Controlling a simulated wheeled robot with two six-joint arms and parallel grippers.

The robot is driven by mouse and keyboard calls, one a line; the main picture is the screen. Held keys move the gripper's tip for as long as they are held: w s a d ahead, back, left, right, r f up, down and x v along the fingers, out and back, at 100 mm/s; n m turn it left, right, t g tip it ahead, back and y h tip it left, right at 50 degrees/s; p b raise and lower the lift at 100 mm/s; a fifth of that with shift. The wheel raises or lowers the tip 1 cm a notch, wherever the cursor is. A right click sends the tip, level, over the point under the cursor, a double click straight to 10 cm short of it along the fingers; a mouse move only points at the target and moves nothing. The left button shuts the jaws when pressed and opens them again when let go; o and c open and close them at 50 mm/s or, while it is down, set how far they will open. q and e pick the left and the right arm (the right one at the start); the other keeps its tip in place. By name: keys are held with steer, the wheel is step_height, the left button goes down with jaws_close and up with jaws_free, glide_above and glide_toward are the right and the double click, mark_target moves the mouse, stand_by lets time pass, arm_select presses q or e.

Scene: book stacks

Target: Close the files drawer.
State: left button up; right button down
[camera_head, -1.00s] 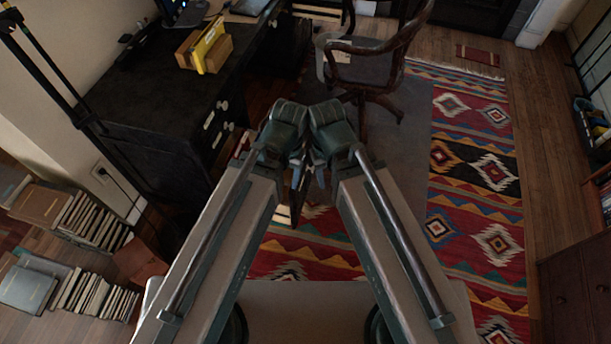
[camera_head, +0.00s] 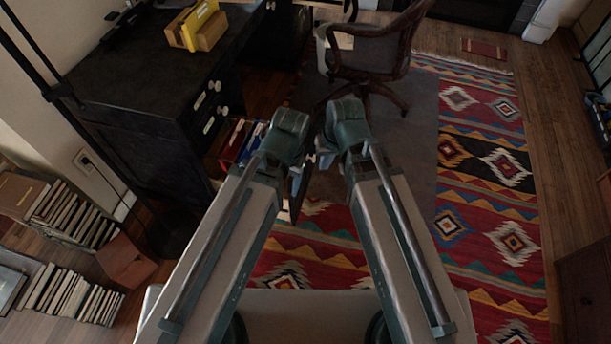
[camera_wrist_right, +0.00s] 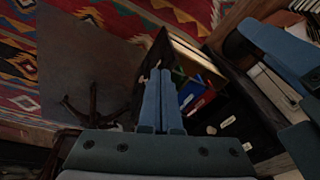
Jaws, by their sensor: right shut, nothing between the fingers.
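The files drawer (camera_head: 232,142) stands pulled out low on the dark desk, with red, blue and white folders in it. Its dark front panel (camera_head: 298,188) is partly hidden by my left arm. In the right wrist view the open drawer (camera_wrist_right: 181,46) shows its red, blue and green folders. My right gripper (camera_head: 312,160) is shut and empty; in the wrist view its blue fingertips (camera_wrist_right: 160,74) overlap the drawer front, and contact cannot be told. My left gripper (camera_wrist_right: 275,95) shows as two spread blue fingers at the right edge of the wrist view, empty as far as seen.
The dark desk (camera_head: 130,85) is at left, with a yellow object (camera_head: 200,22) on top. A wooden swivel chair (camera_head: 370,55) stands behind my grippers. Rows of books (camera_head: 75,215) lie on the floor at left. The patterned rug (camera_head: 475,190) is open at right.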

steer(key=w+d+f+m+t+y+b, duration=0.1)
steer(key=w+f+m+t+b, duration=0.1)
steer(key=w+f+b, duration=0.5)
steer(key=w+d+f+m+t+y+b, duration=0.15)
steer(key=w+f+b, duration=0.25)
steer(key=f+b, duration=0.65)
arm_select(q)
step_height(320, 180, down, 29)
steer(key=b, duration=0.9)
arm_select(e)
steer(key=w+a+f, duration=0.6)
steer(key=a+f, duration=0.1)
steer(key=a, duration=0.1)
steer(key=shift+w+f+t, duration=0.2)
steer(key=shift+f+t, duration=0.1)
steer(key=shift+t, duration=0.15)
steer(key=shift+a+y, duration=0.15)
steer(key=shift+y, duration=0.1)
